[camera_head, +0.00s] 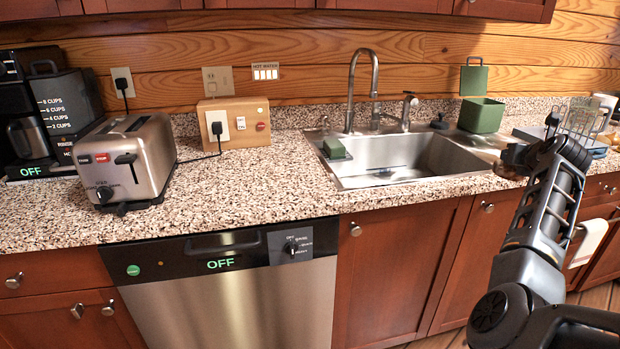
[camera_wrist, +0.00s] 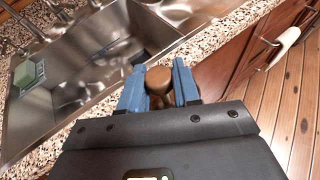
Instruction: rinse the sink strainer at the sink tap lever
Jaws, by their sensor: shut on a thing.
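My gripper (camera_wrist: 159,88), with blue fingers, is shut on a brown, round-topped thing (camera_wrist: 158,79), which I take to be the sink strainer. Its lower part is hidden between the fingers. In the head view the dark gripper end (camera_head: 513,157) is by the right front edge of the steel sink (camera_head: 405,152), and the fingers are hard to make out. The sink tap (camera_head: 350,92) is a tall curved spout behind the basin. Its lever (camera_head: 408,108) stands to the right of the spout. I see no clear water stream.
A dish rack (camera_head: 582,120) is at the right.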

